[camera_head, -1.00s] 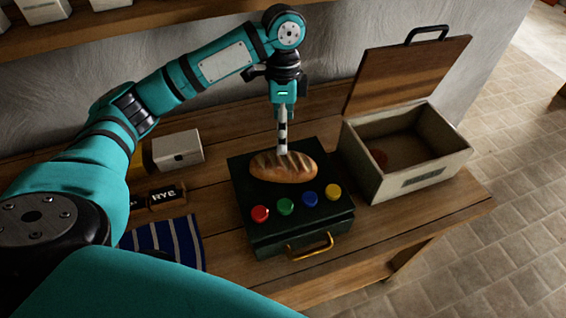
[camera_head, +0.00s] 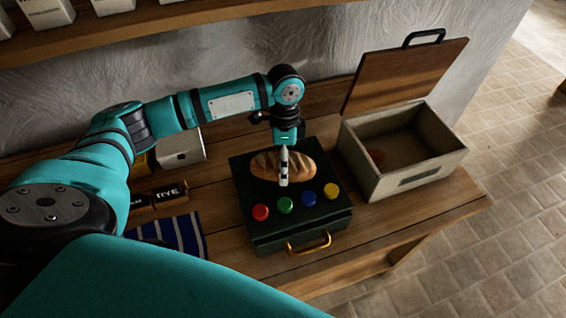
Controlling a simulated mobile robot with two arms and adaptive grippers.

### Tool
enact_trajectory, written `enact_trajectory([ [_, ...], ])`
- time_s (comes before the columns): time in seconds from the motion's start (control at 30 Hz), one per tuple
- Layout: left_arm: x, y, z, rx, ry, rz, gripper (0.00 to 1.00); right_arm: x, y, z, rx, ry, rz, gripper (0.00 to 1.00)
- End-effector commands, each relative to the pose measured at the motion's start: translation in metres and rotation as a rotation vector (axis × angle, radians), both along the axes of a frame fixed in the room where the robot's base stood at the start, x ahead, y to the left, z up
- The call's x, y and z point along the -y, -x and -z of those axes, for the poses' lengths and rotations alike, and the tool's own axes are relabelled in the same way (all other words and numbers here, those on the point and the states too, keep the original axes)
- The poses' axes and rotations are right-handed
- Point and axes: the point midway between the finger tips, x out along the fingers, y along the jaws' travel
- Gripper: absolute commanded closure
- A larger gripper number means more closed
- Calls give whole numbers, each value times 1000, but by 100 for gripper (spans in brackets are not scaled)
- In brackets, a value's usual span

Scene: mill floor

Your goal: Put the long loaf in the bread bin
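The long loaf (camera_head: 265,164) is brown with pale slashes. It lies on top of a dark green box with coloured buttons (camera_head: 262,226). My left gripper (camera_head: 284,180) points down at the loaf, and a finger with black and white bands crosses in front of its middle. I see the gripper edge-on; its other finger is hidden, so I cannot tell whether it grips. A cream bin (camera_head: 418,176), apparently the bread bin, stands to the right with its wooden lid (camera_head: 408,75) raised. My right gripper is not in view.
The green box has a brass handle (camera_head: 309,243) in front. A striped cloth (camera_head: 172,236), a dark block with lettering (camera_head: 170,193) and a white box (camera_head: 183,149) are at left. A shelf (camera_head: 180,20) runs above.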

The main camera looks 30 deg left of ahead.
Motion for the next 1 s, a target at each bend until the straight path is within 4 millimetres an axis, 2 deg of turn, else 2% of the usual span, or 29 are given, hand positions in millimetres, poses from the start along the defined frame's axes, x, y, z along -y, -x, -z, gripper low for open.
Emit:
enact_trajectory([
  [0.07,0,0,0,0,0,0,1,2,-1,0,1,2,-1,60],
  [0.57,0,0,-1,0,1,0,67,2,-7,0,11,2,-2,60],
  [0.83,0,-1,-6,3,2,0,69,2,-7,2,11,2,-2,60],
  [1.0,1,-2,-32,6,3,1,69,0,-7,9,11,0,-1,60],
])
